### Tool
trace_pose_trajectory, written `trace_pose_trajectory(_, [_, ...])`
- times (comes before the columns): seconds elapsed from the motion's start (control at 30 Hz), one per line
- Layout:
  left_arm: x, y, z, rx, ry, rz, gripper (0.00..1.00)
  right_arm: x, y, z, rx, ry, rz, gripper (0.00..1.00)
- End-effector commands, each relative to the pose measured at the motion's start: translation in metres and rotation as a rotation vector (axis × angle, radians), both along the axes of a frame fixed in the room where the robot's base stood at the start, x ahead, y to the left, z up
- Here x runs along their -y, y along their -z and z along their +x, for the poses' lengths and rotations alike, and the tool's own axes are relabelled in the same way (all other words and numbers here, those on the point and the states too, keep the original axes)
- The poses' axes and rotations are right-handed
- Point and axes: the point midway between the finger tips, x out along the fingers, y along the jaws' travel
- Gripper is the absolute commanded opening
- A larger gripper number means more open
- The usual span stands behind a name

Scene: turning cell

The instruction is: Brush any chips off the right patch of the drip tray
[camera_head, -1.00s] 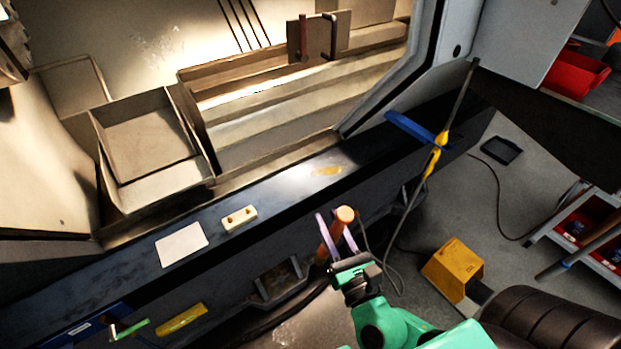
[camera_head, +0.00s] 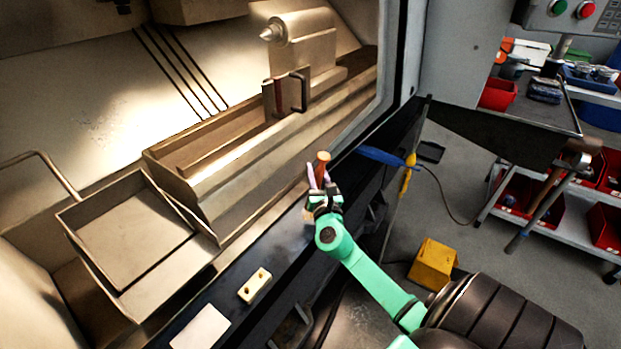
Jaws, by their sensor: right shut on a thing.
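My right gripper (camera_head: 321,180) is shut on a tool with an orange-brown rounded handle (camera_head: 322,158). The handle end sticks up between the pale purple fingers; the tool's lower end is hidden, so I cannot tell whether it has bristles. The gripper is over the dark front ledge (camera_head: 281,250) of the machine. A tan patch (camera_head: 308,216) shows partly beside the wrist on the ledge, mostly covered by it. I cannot make out separate chips, or tell surely which surface is the drip tray. My left gripper is not in view.
An open square metal bin (camera_head: 128,232) stands inside the machine at left. A cream block with two holes (camera_head: 254,285) and a white card (camera_head: 201,328) lie on the ledge. A grey block with a dark handle (camera_head: 287,93) stands at the back. A yellow box (camera_head: 433,264) is on the floor.

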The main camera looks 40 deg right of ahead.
Motion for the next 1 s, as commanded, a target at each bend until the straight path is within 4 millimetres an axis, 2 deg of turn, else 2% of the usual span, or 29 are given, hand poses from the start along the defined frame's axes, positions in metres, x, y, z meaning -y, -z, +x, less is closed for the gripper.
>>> trace_pose_trajectory(0.03, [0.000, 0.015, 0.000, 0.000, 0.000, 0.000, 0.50, 0.000, 0.016, 0.000, 0.000, 0.000, 0.000, 0.00])
trace_pose_trajectory(0.17, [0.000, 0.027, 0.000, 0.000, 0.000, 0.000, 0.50, -0.001, 0.029, 0.000, 0.001, -0.001, 0.002, 0.00])
trace_pose_trajectory(0.57, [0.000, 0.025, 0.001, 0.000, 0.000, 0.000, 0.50, -0.006, 0.030, -0.002, -0.001, -0.011, 0.000, 0.00])
trace_pose_trajectory(0.67, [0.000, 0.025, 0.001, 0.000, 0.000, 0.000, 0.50, -0.026, 0.034, -0.012, -0.003, -0.051, -0.001, 0.00])
trace_pose_trajectory(0.77, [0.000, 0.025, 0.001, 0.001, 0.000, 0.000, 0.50, -0.062, 0.040, -0.031, -0.005, -0.127, 0.000, 0.00])
trace_pose_trajectory(0.87, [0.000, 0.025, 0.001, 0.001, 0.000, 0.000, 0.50, -0.108, 0.046, -0.058, -0.006, -0.225, 0.000, 0.00])
trace_pose_trajectory(1.0, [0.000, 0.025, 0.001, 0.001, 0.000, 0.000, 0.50, -0.172, 0.049, -0.105, -0.004, -0.367, 0.003, 0.00])
